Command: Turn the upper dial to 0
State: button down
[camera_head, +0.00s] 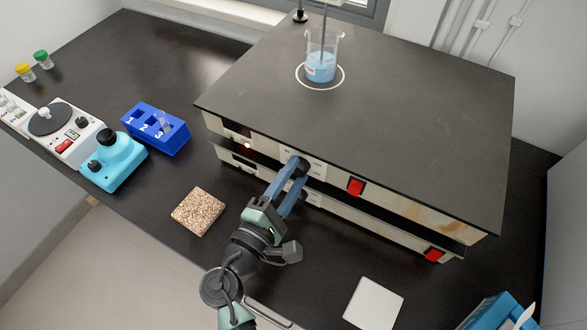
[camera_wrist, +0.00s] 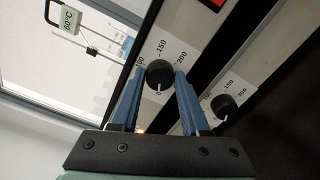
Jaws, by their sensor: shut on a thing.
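The black upper dial (camera_head: 305,166) is on the front face of the upper hot plate (camera_head: 350,120). In the wrist view the upper dial (camera_wrist: 159,73) sits between the two blue fingers of my gripper (camera_wrist: 159,78), which are shut on its sides. In the head view my gripper (camera_head: 298,172) reaches the dial from the front. The scale beside it shows 0, 100, 150 and 200; I cannot make out the dial's pointer. A second, lower dial (camera_wrist: 222,103) with its own scale shows in the wrist view, apart from the fingers.
A beaker of blue liquid (camera_head: 321,68) stands on the upper plate. Red switches (camera_head: 356,187) are on the front faces. A speckled tile (camera_head: 198,211), a white tile (camera_head: 374,304), a blue rack (camera_head: 156,130) and a small blue device (camera_head: 114,163) stand on the bench.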

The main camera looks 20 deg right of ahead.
jog(key=shift+n+p, duration=0.3)
jog(key=shift+n, duration=0.3)
jog(key=shift+f, duration=0.1)
jog(key=shift+c, duration=2)
grip_release()
jog(key=shift+a, duration=0.1)
jog(key=b+v, duration=0.1)
jog(key=v, duration=1.2)
